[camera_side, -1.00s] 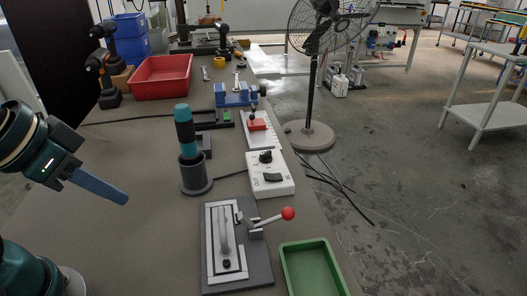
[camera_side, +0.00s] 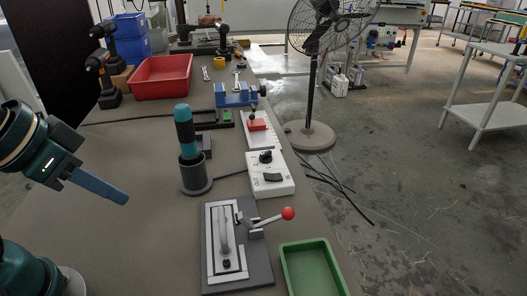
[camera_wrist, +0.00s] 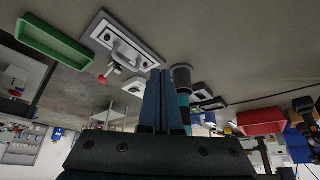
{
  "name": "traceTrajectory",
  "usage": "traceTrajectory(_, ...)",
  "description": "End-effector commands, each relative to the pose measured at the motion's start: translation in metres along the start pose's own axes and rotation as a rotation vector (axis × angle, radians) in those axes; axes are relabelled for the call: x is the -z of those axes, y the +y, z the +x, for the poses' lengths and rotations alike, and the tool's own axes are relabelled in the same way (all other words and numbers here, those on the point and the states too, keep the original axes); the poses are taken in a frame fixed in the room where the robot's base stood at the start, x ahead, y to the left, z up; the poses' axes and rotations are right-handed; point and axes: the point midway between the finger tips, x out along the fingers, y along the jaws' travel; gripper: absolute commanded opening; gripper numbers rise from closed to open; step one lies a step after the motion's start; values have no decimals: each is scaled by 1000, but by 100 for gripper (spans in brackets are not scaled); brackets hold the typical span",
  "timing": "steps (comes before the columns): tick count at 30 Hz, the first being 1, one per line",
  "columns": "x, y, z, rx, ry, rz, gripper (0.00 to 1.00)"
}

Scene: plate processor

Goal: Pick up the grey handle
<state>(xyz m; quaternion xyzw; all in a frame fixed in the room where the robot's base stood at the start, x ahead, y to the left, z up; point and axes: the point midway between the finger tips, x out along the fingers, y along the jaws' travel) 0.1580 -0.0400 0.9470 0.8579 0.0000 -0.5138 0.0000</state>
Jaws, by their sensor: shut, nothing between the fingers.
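A grey handle (camera_side: 226,240) lies on a white-framed dark fixture plate (camera_side: 265,270) at the front of the table in the side view. A clamp lever with a red ball (camera_side: 288,213) stands at the fixture's right side. My gripper (camera_side: 125,198) is at the left of the side view, above the table and well apart from the handle. Its blue fingers (camera_wrist: 160,76) are shut together with nothing between them.
A teal and black tool (camera_side: 185,130) stands upright in a dark round holder (camera_side: 196,178) behind the fixture. A white switch box (camera_side: 272,184) sits right of it. A green tray (camera_side: 318,272) is right of the fixture. The table between gripper and fixture is clear.

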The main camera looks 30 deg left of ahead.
Motion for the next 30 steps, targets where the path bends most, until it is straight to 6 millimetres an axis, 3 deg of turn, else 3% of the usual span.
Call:
traceTrajectory(7,0,0,0,0,0,0,0)
traceTrajectory(8,0,0,0,0,0,0,4)
traceTrajectory(10,0,0,0,0,0,0,31)
traceTrajectory(11,0,0,0,0,0,0,36)
traceTrajectory(22,2,0,-3,0,3,0,36)
traceTrajectory(30,20,0,-34,0,4,0,36)
